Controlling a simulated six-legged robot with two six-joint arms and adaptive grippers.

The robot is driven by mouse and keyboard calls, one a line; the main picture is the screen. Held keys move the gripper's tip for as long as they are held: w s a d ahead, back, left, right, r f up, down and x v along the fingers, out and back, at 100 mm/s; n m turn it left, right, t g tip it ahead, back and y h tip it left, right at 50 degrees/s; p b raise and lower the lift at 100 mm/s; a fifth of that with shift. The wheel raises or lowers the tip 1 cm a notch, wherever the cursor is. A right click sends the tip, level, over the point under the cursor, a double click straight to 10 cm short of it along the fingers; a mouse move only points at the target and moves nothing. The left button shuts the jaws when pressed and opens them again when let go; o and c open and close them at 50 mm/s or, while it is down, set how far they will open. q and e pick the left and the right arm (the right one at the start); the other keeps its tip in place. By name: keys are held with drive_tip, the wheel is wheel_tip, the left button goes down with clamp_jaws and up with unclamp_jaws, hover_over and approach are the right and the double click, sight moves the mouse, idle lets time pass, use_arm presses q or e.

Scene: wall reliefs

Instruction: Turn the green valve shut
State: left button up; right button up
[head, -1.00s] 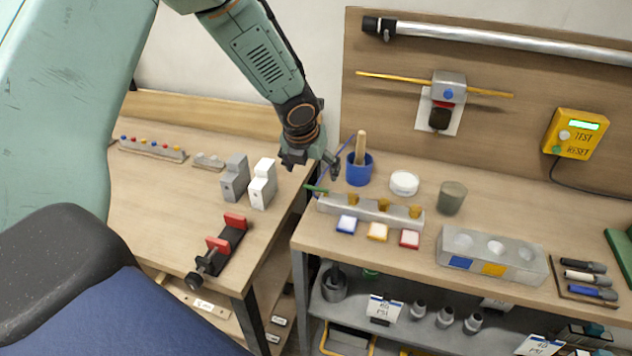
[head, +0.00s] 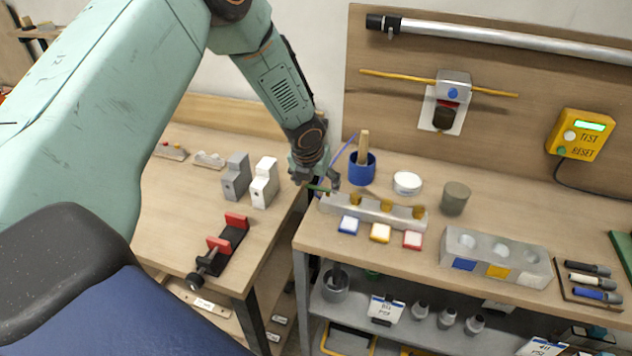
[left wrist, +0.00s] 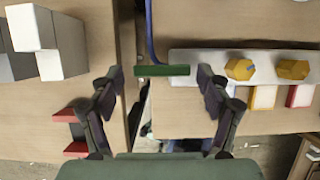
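The green valve handle (left wrist: 162,70) is a short bar at the left end of the grey manifold block (left wrist: 208,56). In the left wrist view it lies crosswise between my fingertips, at the end of a blue hose (left wrist: 150,32). My left gripper (left wrist: 158,78) is open, with one finger on each side of the bar and no clear contact. In the head view, the left gripper (head: 319,181) is over the manifold's left end and partly hides the green handle (head: 317,188). My right gripper is not in view.
Several yellow knobs (head: 387,206) stand along the manifold, with coloured pads (head: 380,233) in front. White and grey blocks (head: 264,183) and a red-jawed vise (head: 223,246) are on the left table, across a gap.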

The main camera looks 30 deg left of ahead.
use_arm(q)
drive_tip(key=shift+s+d+r, duration=0.15)
drive_tip(key=shift+d+r, duration=0.05)
drive_tip(key=shift+d, duration=0.1)
drive_tip(key=c, duration=0.6)
drive_tip(key=shift+a+f, duration=0.1)
clamp_jaws()
